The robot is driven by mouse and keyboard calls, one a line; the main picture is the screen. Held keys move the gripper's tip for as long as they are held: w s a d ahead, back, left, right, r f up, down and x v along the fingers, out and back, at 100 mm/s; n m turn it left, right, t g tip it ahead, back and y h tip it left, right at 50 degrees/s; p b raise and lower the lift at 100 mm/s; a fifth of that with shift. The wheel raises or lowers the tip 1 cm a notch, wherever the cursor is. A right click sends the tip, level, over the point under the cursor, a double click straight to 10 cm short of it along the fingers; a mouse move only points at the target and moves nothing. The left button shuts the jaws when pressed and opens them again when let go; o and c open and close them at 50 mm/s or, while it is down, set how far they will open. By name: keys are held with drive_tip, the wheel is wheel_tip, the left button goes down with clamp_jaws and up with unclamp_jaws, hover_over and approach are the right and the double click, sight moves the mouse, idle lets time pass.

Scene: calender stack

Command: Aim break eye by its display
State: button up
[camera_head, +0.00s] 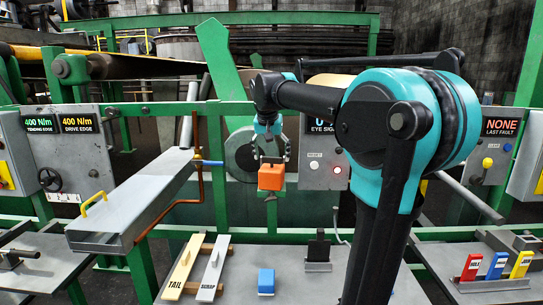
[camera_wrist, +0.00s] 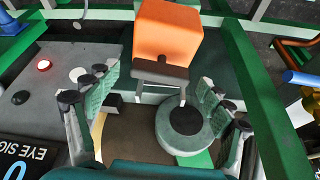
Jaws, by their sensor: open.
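An orange block (camera_head: 271,177) on a dark bracket, which looks like the break eye, is in the middle of the head view. It also shows at the top of the wrist view (camera_wrist: 170,35). My gripper (camera_head: 271,152) points down just above the block and is open. In the wrist view its fingers (camera_wrist: 165,95) stand apart, with the block's dark bracket between and beyond them; I see no grip. The eye signal display (camera_head: 322,127) is right of the block, partly hidden by my arm. In the wrist view it appears upside down (camera_wrist: 18,165), showing a blue 0.
A red lit lamp (camera_head: 338,170) is on the display's panel. Tail and scrap bars (camera_head: 183,268), a blue block (camera_head: 266,281) and a black upright piece (camera_head: 319,248) stand on the front table. Coloured tags (camera_head: 496,265) stand at right. Green rails and a grey trough (camera_head: 135,205) lie left.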

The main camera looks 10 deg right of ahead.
drive_tip(key=c, duration=1.2)
drive_tip(key=shift+o, duration=0.2)
drive_tip(key=shift+d+n+y, duration=0.1)
drive_tip(key=shift+n+y, duration=0.4)
drive_tip(key=shift+n, duration=0.9)
drive_tip(key=o, duration=1.2)
drive_tip(key=shift+c, duration=0.2)
drive_tip(key=v, duration=1.2)
drive_tip(key=shift+s, duration=0.2)
